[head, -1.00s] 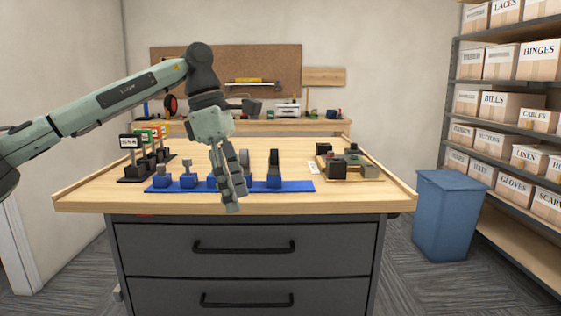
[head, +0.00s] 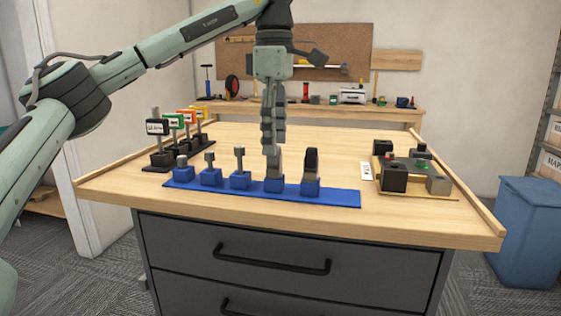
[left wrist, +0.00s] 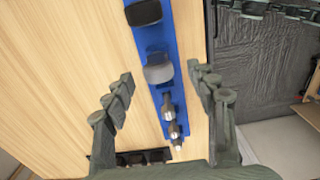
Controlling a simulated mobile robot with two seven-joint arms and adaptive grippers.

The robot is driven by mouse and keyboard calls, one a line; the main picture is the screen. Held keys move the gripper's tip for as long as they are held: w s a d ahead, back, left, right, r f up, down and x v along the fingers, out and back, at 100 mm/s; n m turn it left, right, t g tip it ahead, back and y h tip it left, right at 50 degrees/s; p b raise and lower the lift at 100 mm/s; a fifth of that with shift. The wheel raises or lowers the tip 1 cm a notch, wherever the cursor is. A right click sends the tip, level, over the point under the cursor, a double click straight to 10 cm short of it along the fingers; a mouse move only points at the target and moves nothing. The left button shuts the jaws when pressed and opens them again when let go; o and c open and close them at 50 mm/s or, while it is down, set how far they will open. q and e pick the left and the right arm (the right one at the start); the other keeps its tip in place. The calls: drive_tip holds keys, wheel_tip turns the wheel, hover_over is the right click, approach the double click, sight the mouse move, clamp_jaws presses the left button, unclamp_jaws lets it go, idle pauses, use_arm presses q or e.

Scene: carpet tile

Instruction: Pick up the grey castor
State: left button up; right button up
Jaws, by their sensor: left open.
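The grey castor (head: 275,165) stands upright in a blue block, fourth from the left on the blue strip (head: 340,197). It also shows in the left wrist view (left wrist: 158,72), between the spread fingers. My left gripper (head: 271,146) points down right above the castor, open and empty; in the left wrist view the gripper (left wrist: 164,76) has one finger on each side of the strip. In the head view the fingers hide part of the castor's top. I cannot tell whether they touch it. My right gripper is not in view.
A darker castor (head: 311,163) stands close to the right on the same strip. Several metal pieces stand in blue blocks to the left. Small signs (head: 158,128) stand at the table's left, and a wooden tray (head: 417,192) with blocks lies at the right.

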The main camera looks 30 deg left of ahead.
sight(276, 165)
use_arm(q)
wheel_tip(276, 165, down, 2)
drive_tip(key=shift+s+f, duration=0.1)
drive_tip(key=shift+f, duration=0.05)
drive_tip(key=f, duration=0.4)
drive_tip(key=shift+w+f, duration=0.25)
drive_tip(key=shift+d, duration=0.1)
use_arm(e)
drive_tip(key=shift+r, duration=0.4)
use_arm(q)
clamp_jaws()
drive_tip(key=shift+r, duration=0.1)
